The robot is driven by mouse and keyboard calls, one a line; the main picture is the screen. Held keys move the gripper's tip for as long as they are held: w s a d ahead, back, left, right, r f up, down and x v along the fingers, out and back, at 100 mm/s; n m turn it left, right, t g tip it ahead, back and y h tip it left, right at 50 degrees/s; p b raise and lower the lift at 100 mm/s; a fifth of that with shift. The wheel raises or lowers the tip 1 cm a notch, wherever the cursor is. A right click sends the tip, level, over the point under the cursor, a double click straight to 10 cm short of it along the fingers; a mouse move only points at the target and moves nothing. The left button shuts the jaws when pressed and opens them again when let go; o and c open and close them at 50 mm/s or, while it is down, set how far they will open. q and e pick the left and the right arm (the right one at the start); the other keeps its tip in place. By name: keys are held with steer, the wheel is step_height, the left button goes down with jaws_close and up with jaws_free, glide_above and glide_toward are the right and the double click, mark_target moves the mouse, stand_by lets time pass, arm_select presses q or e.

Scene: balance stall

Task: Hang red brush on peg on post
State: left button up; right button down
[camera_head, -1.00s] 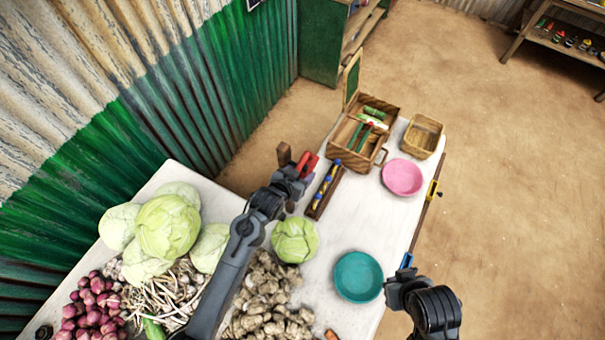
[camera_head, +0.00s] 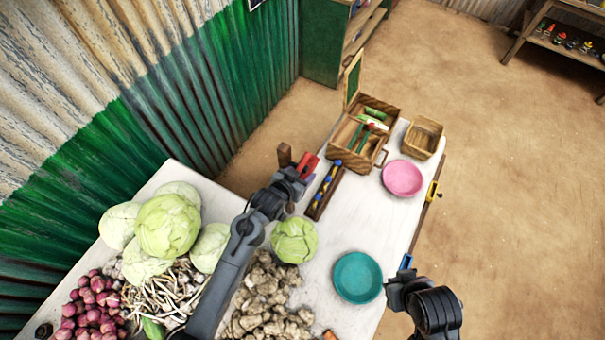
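My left gripper (camera_head: 303,168) reaches over the table beside the top of a brown wooden post (camera_head: 284,155), which stands just to its left. A red piece (camera_head: 308,164) shows at the gripper's tip, close to the post. It is too small to tell whether this is the red brush or the fingers themselves. The peg cannot be made out; the gripper may hide it. My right gripper (camera_head: 405,264) is at the table's right edge, with a small blue part at its tip; its opening is unclear.
The white table (camera_head: 340,222) holds cabbages (camera_head: 168,225), a narrow tray (camera_head: 325,190) of small blue and yellow things, a teal plate (camera_head: 358,277), a pink plate (camera_head: 402,178), a wooden box (camera_head: 345,158) and a basket (camera_head: 424,138). Bare tabletop lies between the tray and plates.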

arm_select(q)
steer(key=shift+o, duration=0.7)
steer(key=shift+w+a+f, duration=0.1)
steer(key=shift+a+f, duration=0.35)
steer(key=shift+a, duration=0.4)
steer(key=shift+o, duration=0.2)
steer(key=shift+r, duration=0.25)
steer(key=shift+o, duration=0.3)
steer(key=shift+s+r, duration=0.2)
steer(key=shift+s, duration=0.15)
steer(key=s+a+r+n+g+y+p, duration=0.1)
steer(key=s+a+r+g, duration=0.1)
steer(key=s+a, duration=0.4)
steer(key=s+a+r+n+g+y, duration=0.1)
steer(key=s+a, duration=0.6)
steer(key=s, duration=0.7)
steer(key=s+a+r+n+g+y+p, duration=0.1)
steer(key=s+a+r+g+y, duration=0.2)
steer(key=s+a, duration=0.3)
steer(key=s+r, duration=0.1)
steer(key=s, duration=0.4)
steer(key=shift+a+r+n+p, duration=0.15)
steer(key=shift+r+n+p, duration=0.1)
steer(key=shift+n+p, duration=0.15)
arm_select(e)
steer(key=r, duration=0.2)
steer(key=shift+a+r, duration=0.3)
steer(key=shift+a, duration=0.05)
